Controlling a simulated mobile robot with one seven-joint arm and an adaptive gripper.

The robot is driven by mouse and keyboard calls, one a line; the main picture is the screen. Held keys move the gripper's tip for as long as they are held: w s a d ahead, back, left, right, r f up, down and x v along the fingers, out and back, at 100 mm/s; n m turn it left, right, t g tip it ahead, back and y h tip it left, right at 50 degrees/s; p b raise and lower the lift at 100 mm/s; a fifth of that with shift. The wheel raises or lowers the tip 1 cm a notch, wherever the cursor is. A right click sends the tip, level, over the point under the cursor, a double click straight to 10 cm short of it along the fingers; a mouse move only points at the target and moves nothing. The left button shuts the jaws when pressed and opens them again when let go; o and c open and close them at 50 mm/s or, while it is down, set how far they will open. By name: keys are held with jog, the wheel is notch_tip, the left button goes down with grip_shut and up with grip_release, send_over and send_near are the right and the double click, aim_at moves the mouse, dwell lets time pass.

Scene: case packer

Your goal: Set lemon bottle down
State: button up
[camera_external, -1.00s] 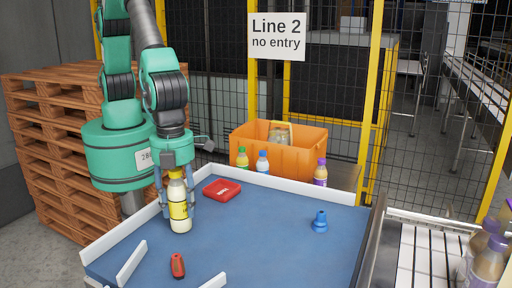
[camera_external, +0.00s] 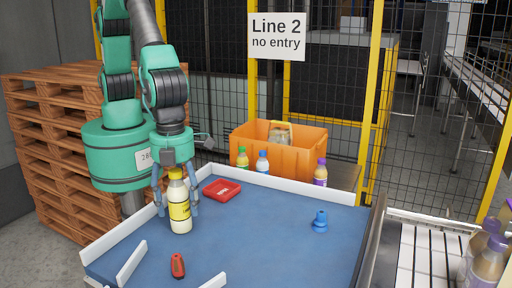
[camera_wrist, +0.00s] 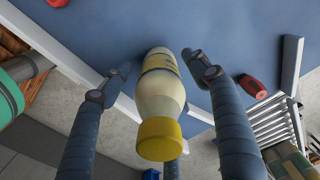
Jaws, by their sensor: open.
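The lemon bottle (camera_external: 180,208) has a yellow cap, a pale body and a yellow label. It stands upright on the blue table (camera_external: 268,215), near its left side. In the wrist view the bottle (camera_wrist: 159,100) shows cap end nearest, between the fingers. My gripper (camera_external: 177,211) is open around the bottle, with a gap on each side. In the wrist view my gripper (camera_wrist: 158,65) also shows its fingers spread apart and clear of the bottle.
A red box (camera_external: 222,189), a red-handled tool (camera_external: 178,266) and a blue suction-cup-like part (camera_external: 320,222) lie on the table. White rails (camera_external: 290,186) edge it. An orange crate (camera_external: 300,147) stands behind, with several bottles near it. The table's middle is clear.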

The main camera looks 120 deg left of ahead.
aim_at(175, 170)
notch_tip(175, 170, up, 11)
jog(key=shift+r+b, duration=0.2)
jog(key=shift+b, duration=0.35)
jog(key=shift+r, duration=0.1)
dwell(0.4)
jog(key=shift+a+r, duration=0.2)
jog(key=shift+a, duration=0.1)
jog(key=s+a+r+n+t, duration=0.1)
jog(key=s+a+r+n, duration=0.35)
jog(key=a+r, duration=0.55)
jog(key=s+a+r+n+t, duration=0.1)
jog(key=s+a+r+n, duration=0.45)
jog(key=a, duration=0.65)
jog(key=s+a+r+n+t, duration=0.1)
jog(key=s+a+n, duration=0.3)
jog(key=s+a, duration=0.4)
jog(key=s+a+r+n+t, duration=0.2)
jog(key=s+a+n, duration=0.2)
jog(key=s+a, duration=0.4)
jog(key=s, duration=0.6)
jog(key=shift+s+t, duration=0.3)
jog(key=shift+a+f, duration=0.1)
jog(key=shift+f, duration=0.05)
